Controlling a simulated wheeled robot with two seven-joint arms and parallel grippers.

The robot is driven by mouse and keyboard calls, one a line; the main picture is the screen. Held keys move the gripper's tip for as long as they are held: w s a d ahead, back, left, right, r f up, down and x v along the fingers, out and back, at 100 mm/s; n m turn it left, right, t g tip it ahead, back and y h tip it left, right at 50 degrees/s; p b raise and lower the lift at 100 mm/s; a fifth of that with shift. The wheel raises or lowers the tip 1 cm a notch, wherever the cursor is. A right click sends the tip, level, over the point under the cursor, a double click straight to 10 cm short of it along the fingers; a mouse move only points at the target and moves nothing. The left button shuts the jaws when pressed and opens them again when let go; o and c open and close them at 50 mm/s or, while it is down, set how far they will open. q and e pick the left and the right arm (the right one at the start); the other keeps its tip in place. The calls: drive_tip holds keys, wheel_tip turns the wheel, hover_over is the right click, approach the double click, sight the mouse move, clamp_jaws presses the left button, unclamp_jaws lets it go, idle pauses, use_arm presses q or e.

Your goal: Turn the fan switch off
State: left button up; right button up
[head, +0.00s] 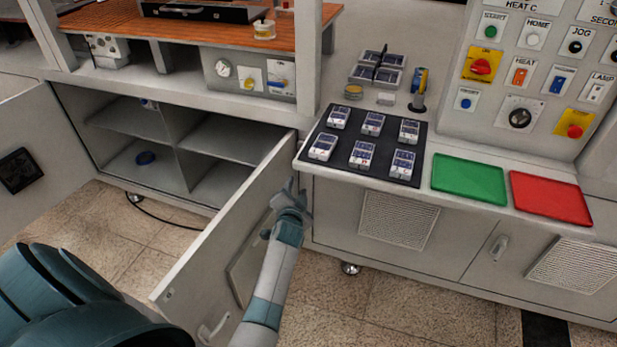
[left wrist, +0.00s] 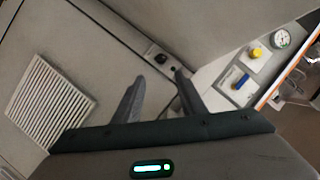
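My left gripper (head: 292,200) is low in front of the bench, beside the open cabinet door (head: 225,225) and below the near bench edge. In the left wrist view its two fingers (left wrist: 159,77) are apart with nothing between them. A small black fitting (left wrist: 160,57) shows just beyond the fingertips; I cannot tell what it is. I cannot read a fan label on any switch. My right gripper is not in view.
A black mat (head: 340,163) holds several small devices, with a green tray (head: 468,180) and a red tray (head: 550,197) to its right. A small panel with a gauge (head: 222,68) is at the left. The floor right of my arm is clear.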

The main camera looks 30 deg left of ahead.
use_arm(q)
drive_tip(key=s+d+f+g+h, duration=0.2)
drive_tip(key=s+d+f, duration=0.35)
drive_tip(key=f, duration=0.55)
drive_tip(key=s+d+f+g+h, duration=0.1)
drive_tip(key=s+d+f, duration=0.3)
drive_tip(key=s+f, duration=0.45)
drive_tip(key=s+d+f+g+h, duration=0.2)
drive_tip(key=s+d+f, duration=0.3)
drive_tip(key=f, duration=0.7)
drive_tip(key=s+d+f+g, duration=0.1)
drive_tip(key=s+f, duration=0.4)
drive_tip(key=s, duration=0.9)
drive_tip(key=s+d+f+g+h, duration=0.1)
drive_tip(key=s+f+g, duration=0.2)
drive_tip(key=s, duration=1.1)
drive_tip(key=s+d+f+n+g+h, duration=0.1)
drive_tip(key=s+d+f+g, duration=0.1)
drive_tip(key=s+f, duration=0.7)
drive_tip(key=s+g, duration=0.1)
drive_tip(key=s, duration=0.4)
drive_tip(key=shift+s, duration=0.35)
drive_tip(key=shift+f, duration=0.1)
drive_tip(key=shift+c, duration=0.9)
